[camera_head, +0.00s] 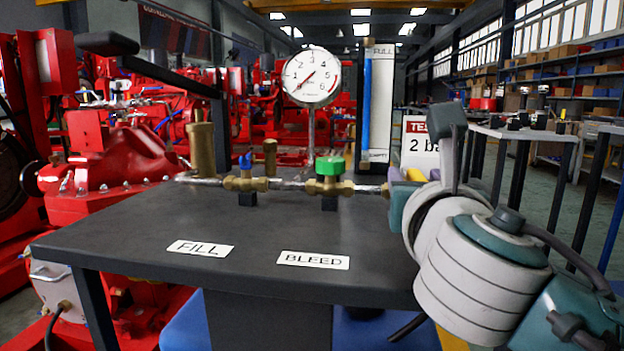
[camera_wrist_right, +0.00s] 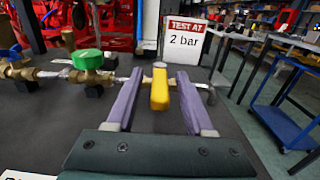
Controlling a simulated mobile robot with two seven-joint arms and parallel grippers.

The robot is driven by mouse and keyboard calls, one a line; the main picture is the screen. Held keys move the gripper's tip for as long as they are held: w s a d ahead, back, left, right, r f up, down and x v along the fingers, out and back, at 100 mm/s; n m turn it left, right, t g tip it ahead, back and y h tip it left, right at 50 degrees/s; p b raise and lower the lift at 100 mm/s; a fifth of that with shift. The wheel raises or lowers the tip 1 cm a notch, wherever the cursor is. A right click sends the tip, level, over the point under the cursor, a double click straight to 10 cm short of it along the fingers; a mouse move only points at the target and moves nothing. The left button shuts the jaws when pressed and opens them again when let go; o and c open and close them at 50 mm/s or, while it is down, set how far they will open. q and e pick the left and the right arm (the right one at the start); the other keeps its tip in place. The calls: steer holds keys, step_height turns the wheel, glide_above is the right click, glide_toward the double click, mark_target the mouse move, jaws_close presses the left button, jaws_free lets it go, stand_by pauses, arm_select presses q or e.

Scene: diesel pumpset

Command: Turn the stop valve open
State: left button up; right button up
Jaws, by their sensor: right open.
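The stop valve's yellow handle (camera_wrist_right: 159,90) stands between the two purple fingers of my right gripper (camera_wrist_right: 159,76) in the right wrist view. The fingers are open, with a gap on each side of the handle. In the head view, my right gripper (camera_head: 402,198) is at the right end of the brass pipe line. Only a bit of the yellow handle (camera_head: 415,175) shows there, and the valve body is mostly hidden behind my wrist. My left gripper is not in view.
A green-knobbed valve (camera_head: 330,175) and a blue-handled valve (camera_head: 246,178) sit left along the pipe. A pressure gauge (camera_head: 311,76) and level tube (camera_head: 378,103) rise behind. A "2 bar" sign (camera_wrist_right: 184,41) stands beyond the handle.

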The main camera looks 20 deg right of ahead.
jaws_close()
stand_by(0.3)
stand_by(1.1)
